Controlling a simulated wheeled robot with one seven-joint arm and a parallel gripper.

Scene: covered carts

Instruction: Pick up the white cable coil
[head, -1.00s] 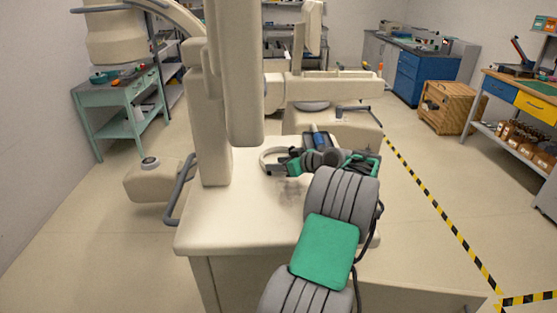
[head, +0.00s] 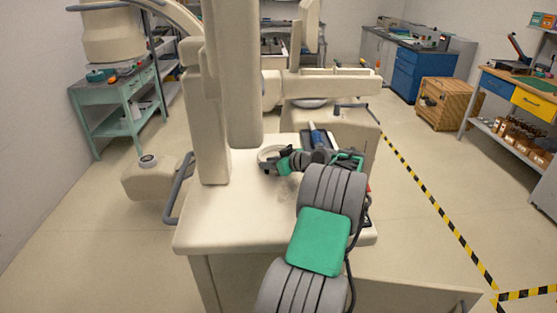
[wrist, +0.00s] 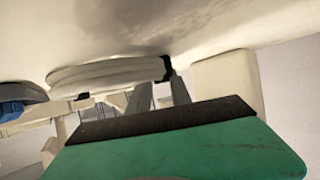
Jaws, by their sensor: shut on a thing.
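The white cable coil (head: 265,153) is on or just above the pale cart top, beside the foot of the tall column; contact with the top cannot be told. In the wrist view the coil (wrist: 105,76) is a stack of white loops with black ties, close to the pale surface. My gripper (head: 274,167) reaches it from the right, at its near edge. In the wrist view my gripper's grey fingers (wrist: 161,88) are shut on the coil's right end, by a black tie. My arm hides part of what lies behind it.
The cart top (head: 230,221) is bare at the front left. The tall pale column (head: 208,125) stands close to the coil's left. A dark item with a blue part (head: 316,135) lies behind my wrist. Floor is open to the right, up to a yellow-black tape line (head: 435,209).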

